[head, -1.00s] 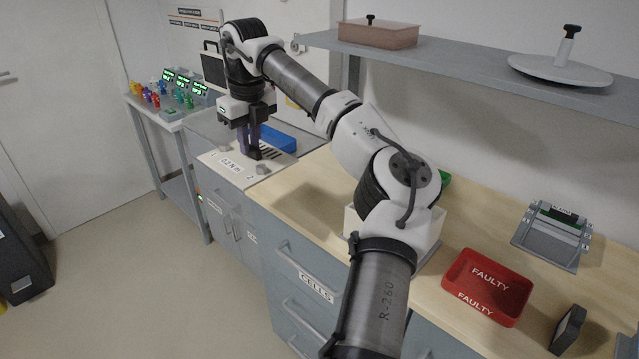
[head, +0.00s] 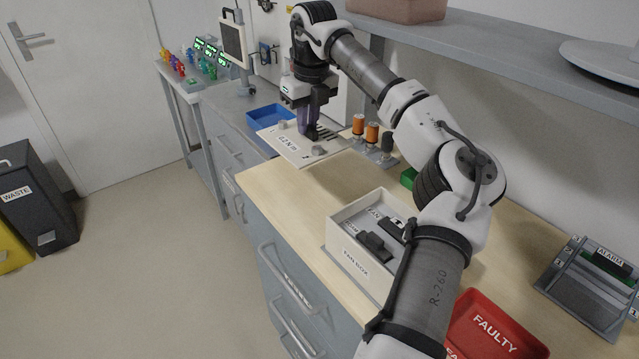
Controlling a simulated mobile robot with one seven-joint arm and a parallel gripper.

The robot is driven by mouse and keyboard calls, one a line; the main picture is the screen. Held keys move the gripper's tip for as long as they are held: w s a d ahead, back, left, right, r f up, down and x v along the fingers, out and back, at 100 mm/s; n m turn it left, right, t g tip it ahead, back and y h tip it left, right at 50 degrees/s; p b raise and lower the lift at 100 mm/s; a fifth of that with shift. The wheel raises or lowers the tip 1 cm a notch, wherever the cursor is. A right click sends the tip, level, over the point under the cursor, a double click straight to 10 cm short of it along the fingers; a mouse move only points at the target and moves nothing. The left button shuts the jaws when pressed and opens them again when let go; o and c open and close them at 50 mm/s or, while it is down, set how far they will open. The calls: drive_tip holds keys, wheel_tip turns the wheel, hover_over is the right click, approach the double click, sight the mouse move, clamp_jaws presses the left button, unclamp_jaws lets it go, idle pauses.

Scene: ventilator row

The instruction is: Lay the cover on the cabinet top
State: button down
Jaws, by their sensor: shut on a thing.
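The cover, a flat pale plate (head: 285,143) with "0.2 N m" printed on it, dark slots and grey knobs, shows at the far left end of the wooden bench. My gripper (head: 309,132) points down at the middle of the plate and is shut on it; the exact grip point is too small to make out. The plate looks level. I cannot tell how high it is above the surfaces beneath. The grey cabinet top (head: 230,104) is to its left, beyond the bench end, partly hidden by the plate and gripper.
A blue tray (head: 264,114) lies behind the plate. Orange-topped posts (head: 372,132) stand to its right. The fan box (head: 350,250), a red FAULTY tray (head: 490,335) and an alarm unit (head: 598,285) are on the bench. A shelf (head: 500,55) overhangs the back.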

drive_tip(key=shift+w+d+f, duration=0.1)
drive_tip(key=shift+f, duration=0.8)
wheel_tip(320, 180, down, 10)
drive_tip(key=shift+f+p, duration=0.1)
drive_tip(key=shift+p, duration=0.85)
drive_tip(key=c, duration=1.4)
unclamp_jaws()
drive_tip(key=shift+f, duration=0.1)
drive_tip(key=r, duration=0.4)
drive_tip(key=s+r+b, duration=0.1)
drive_tip(key=r, duration=0.3)
drive_tip(key=r+b, duration=0.1)
drive_tip(key=r, duration=0.3)
drive_tip(key=shift+s+d+r, duration=0.15)
drive_tip(key=shift+d, duration=0.2)
